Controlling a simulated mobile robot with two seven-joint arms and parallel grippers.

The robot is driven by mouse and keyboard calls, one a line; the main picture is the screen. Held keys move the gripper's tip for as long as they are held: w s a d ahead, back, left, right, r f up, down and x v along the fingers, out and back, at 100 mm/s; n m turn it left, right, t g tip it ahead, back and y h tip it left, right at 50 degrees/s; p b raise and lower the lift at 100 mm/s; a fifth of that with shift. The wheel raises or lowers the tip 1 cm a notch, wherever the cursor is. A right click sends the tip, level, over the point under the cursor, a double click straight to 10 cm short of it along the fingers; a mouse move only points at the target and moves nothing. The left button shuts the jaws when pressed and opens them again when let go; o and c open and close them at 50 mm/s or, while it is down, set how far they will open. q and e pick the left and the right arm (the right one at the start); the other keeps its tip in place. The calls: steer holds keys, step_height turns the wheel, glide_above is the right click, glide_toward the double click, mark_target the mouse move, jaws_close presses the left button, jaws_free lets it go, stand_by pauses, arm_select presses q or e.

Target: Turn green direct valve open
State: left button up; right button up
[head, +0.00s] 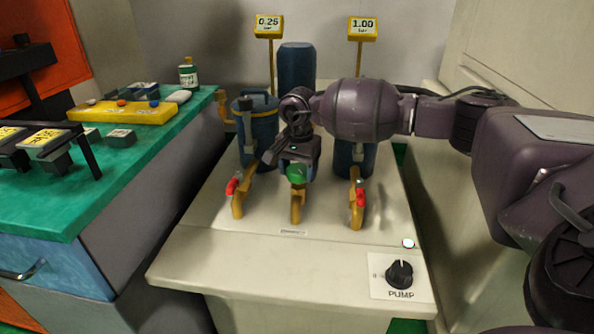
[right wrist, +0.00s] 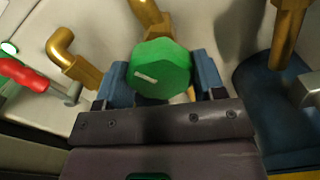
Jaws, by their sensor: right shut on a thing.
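The green valve knob (head: 296,174) sits on the middle brass pipe (head: 297,208) in the head view, between two red-handled valves. In the right wrist view the green knob (right wrist: 160,68) is faceted, with a pale slanted mark on its face. My right gripper (head: 296,168) reaches over it from behind. In the right wrist view its two blue fingers (right wrist: 163,80) stand on either side of the knob, shut on it. The gripper hides part of the middle pipe in the head view. My left gripper is not in view.
Red-handled valves flank the knob, left (head: 233,186) and right (head: 360,192). Blue cylinders (head: 297,66) stand behind. Two yellow displays read 0.25 (head: 268,26) and 1.00 (head: 362,28). A black PUMP dial (head: 399,274) is at front right. A green-topped bench (head: 110,170) is at left.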

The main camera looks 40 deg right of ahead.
mark_target(298, 169)
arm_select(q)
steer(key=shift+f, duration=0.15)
arm_select(e)
steer(key=shift+n, duration=0.4)
steer(key=o, duration=0.9)
steer(key=shift+o, duration=0.2)
step_height(298, 169, up, 10)
steer(key=shift+f+p, duration=0.2)
steer(key=shift+p, duration=0.65)
steer(key=shift+r, duration=0.3)
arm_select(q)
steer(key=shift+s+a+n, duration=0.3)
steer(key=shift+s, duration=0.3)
arm_select(e)
steer(key=shift+r, duration=0.3)
